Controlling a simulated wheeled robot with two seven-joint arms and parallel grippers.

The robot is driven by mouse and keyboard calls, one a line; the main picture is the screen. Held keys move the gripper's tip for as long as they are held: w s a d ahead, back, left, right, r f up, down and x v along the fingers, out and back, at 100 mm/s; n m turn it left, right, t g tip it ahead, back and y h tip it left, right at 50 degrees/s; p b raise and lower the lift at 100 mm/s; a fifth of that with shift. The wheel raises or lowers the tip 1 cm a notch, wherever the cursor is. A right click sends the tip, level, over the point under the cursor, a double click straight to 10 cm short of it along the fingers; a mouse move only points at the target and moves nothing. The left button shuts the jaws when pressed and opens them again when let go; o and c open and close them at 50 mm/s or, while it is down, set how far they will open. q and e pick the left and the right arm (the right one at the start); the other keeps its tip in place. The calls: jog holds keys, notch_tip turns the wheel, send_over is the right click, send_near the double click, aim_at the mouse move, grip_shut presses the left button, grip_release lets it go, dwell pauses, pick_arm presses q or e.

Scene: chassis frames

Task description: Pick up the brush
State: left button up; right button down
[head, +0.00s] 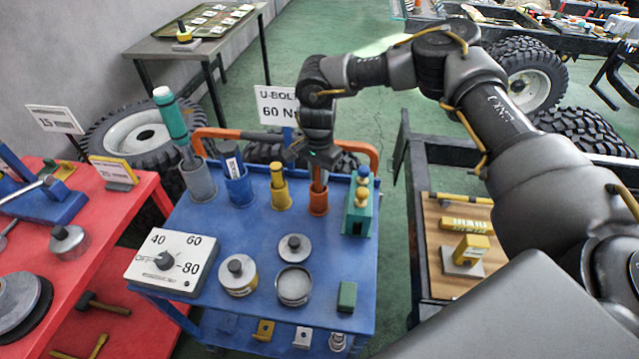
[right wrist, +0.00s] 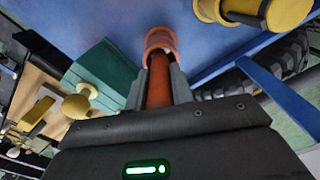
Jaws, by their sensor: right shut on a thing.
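The brush shows only as a red-brown handle (head: 317,178), standing upright in an orange cup (head: 318,202) on the blue cart; its lower end is hidden in the cup. My right gripper (head: 316,158) comes down from above and is shut on this handle. In the right wrist view the handle (right wrist: 159,82) lies between the two grey fingers, with the orange cup (right wrist: 161,42) just beyond the fingertips. My left gripper is not in view.
A yellow holder (head: 280,192), a blue holder (head: 238,185) and a grey holder with a teal-handled tool (head: 172,118) stand left of the cup. A green block with yellow knobs (head: 358,205) is close on the right. Round tins and a dial box (head: 170,262) stand in front.

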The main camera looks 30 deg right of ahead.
jog(key=shift+r, duration=0.1)
jog(key=shift+r, duration=0.3)
notch_tip(320, 180, up, 10)
jog(key=b, duration=0.2)
jog(key=shift+w+r+b, duration=0.1)
jog(key=shift+r+b, duration=0.05)
jog(key=shift+b, duration=0.15)
notch_tip(320, 180, up, 7)
dwell(0.4)
